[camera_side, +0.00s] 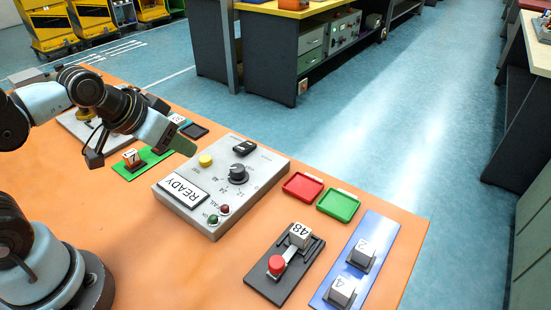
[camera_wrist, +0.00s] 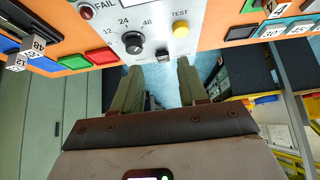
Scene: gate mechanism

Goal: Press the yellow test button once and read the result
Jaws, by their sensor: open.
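The yellow test button (camera_side: 205,160) is on the top of a grey test box (camera_side: 190,218). In the wrist view the yellow button (camera_wrist: 181,30), labelled TEST, lies beyond the tip of the right-hand finger. The box's display (camera_side: 183,192) reads READY. Beside it are a green lamp (camera_side: 213,219) and a red lamp (camera_side: 225,209); I cannot tell whether either is lit. My gripper (camera_side: 185,146) is near the box's back left edge, apart from the button. In the wrist view my gripper (camera_wrist: 158,76) is open, with nothing between its fingers.
A black knob (camera_side: 237,174) and a black switch (camera_side: 244,148) share the box top. Red (camera_side: 303,186) and green (camera_side: 338,205) trays lie right of it. A black fixture (camera_side: 262,286) holds a block marked 48. A blue board (camera_side: 377,237) carries numbered blocks.

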